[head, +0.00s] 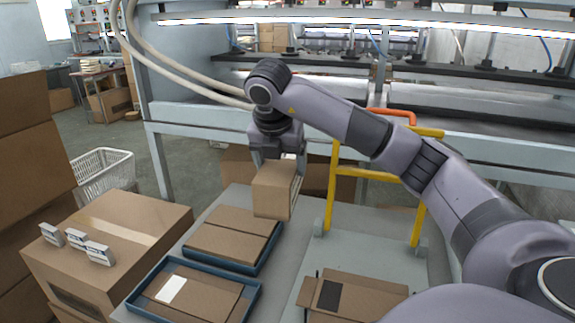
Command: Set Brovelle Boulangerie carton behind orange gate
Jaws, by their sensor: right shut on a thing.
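My right gripper (277,157) points down and is shut on a small brown carton (273,191), which it holds from above. The carton appears raised over the grey table, left of the yellow gate. No print is readable on it, so I cannot tell whether it is the Brovelle Boulangerie carton. An orange bar (392,113), apparently the top of the orange gate, shows behind my right arm; the rest of it is hidden. My left gripper is out of view.
A yellow gate (366,174) stands on the grey table (222,308). Two blue trays (251,301) hold flat brown boxes at front left. An open brown box (362,293) with a dark label lies in front of the gate. A large carton (125,236) bearing small packs stands left.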

